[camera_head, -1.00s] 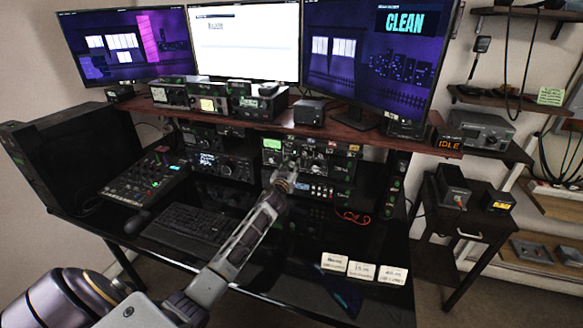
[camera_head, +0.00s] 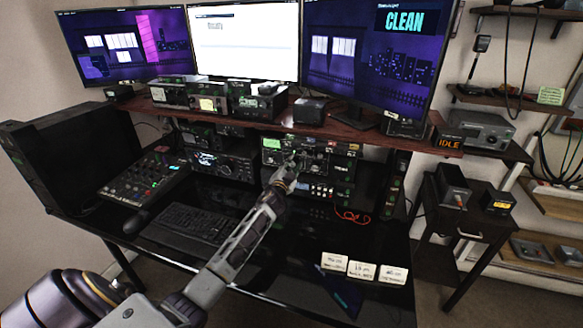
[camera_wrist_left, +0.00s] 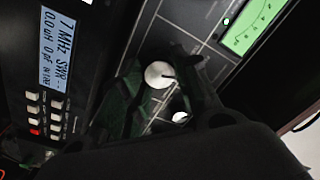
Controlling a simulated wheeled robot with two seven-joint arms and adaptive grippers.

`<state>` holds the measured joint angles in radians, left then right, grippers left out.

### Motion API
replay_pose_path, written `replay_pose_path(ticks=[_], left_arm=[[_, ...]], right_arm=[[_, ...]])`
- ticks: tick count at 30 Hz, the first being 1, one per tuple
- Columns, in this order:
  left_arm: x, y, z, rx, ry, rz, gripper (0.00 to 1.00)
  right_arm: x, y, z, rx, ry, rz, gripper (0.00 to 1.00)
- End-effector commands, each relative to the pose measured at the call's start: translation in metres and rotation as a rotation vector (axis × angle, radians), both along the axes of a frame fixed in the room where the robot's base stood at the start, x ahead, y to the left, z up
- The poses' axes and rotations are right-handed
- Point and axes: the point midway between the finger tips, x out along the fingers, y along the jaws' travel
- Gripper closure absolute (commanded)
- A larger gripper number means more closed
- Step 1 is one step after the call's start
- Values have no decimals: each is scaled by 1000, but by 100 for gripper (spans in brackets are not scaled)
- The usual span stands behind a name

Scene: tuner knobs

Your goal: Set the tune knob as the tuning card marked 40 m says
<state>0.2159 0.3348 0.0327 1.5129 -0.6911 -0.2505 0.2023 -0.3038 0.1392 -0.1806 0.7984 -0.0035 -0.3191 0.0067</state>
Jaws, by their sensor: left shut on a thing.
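The tuner panel (camera_head: 340,152) stands under the desk shelf, with a lit green meter (camera_head: 271,143) at its left; the meter also shows in the wrist view (camera_wrist_left: 250,28). My left gripper (camera_head: 290,166) reaches the panel front. In the wrist view its dark fingers (camera_wrist_left: 155,92) are shut around a pale round knob (camera_wrist_left: 159,74) with a dark pointer line. I cannot read that knob's label. Another pale knob (camera_wrist_left: 180,118) shows partly beside it. The right one seems to read 40 m.
A box with a display (camera_wrist_left: 60,50) reading 7 MHz and SWR is close beside my gripper in the wrist view. A keyboard (camera_head: 190,222) lies left of my arm. A red cable (camera_head: 352,216) lies right of it.

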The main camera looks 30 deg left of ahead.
Motion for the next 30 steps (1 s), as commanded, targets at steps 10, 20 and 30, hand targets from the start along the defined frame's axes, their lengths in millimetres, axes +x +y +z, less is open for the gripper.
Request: replay_pose_path(ticks=[10, 20, 30], left_arm=[[0, -1, -2, 319, 78, -1, 93], [0, -1, -3, 546, 132, -2, 93], [0, -1, -3, 627, 152, -1, 93]], right_arm=[[4, 1, 1, 1, -7, 1, 60], [-6, -1, -1, -1, 7, -1, 60], [-6, -2, -1, -1, 5, 1, 60]])
